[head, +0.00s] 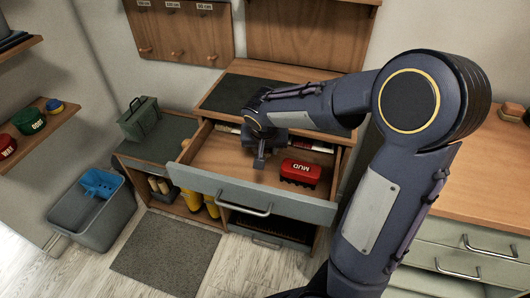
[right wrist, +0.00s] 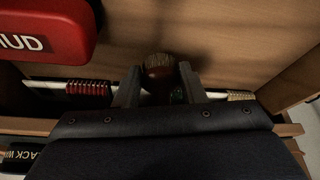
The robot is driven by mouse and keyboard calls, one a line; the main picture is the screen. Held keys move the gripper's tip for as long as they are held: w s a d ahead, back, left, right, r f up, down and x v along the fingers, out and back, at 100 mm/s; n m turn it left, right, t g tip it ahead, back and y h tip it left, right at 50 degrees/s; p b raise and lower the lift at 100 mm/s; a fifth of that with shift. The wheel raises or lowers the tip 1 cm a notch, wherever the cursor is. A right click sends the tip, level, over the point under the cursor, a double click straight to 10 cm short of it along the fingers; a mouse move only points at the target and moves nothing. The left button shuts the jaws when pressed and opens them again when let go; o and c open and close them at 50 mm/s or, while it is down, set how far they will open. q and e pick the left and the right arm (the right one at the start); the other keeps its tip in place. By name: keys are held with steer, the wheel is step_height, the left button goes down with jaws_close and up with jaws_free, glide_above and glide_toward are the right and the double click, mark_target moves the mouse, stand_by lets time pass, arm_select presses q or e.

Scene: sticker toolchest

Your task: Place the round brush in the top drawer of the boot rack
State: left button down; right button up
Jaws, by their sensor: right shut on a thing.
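My right gripper (head: 259,160) reaches down inside the open top drawer (head: 230,189) of the boot rack (head: 226,95). In the right wrist view its two fingers (right wrist: 159,80) are shut on the round brush (right wrist: 159,66), which has brown bristles and a dark wooden body. The brush is over the drawer's wooden floor; I cannot tell whether it touches it. In the head view the brush is hidden by the gripper. My left gripper is not in view.
A red MUD brush (head: 300,172) lies in the drawer to the gripper's right and also shows in the right wrist view (right wrist: 45,35). Narrow items lie along the drawer's back. The drawer's left part is clear. A grey tub (head: 92,219) stands on the floor at left.

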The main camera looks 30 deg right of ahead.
steer(key=shift+f, duration=0.6)
steer(key=shift+f, duration=0.1)
steer(key=shift+f+b, duration=0.15)
steer(key=shift+b, duration=0.15)
steer(key=o, duration=1)
